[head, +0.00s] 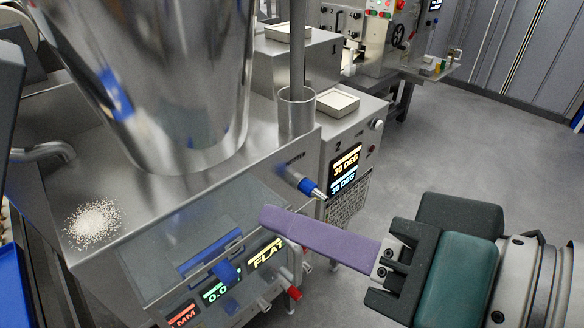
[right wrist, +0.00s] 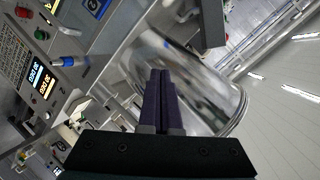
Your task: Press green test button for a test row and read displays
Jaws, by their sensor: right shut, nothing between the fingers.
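My right gripper (head: 271,218) reaches in from the right with its purple fingers shut and empty. Its tips are in front of the steel machine, apart from or near its front; contact cannot be told. The fingers also show in the right wrist view (right wrist: 162,78). The side display (head: 345,172) reads "30 DEG" on two lines and shows in the wrist view (right wrist: 41,80). Low on the front, displays read "MM" (head: 183,315), "0.0" (head: 222,289) and "FLAT" (head: 267,254). A small green button (right wrist: 41,34) shows in the wrist view; its label cannot be read. My left gripper is not in view.
A large steel hopper (head: 165,75) stands on the machine. A blue-and-metal knob (head: 308,186) sticks out near my fingertips, and a red-tipped handle (head: 293,293) sits below. White granules (head: 93,222) lie at the left. Open floor (head: 460,135) is on the right.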

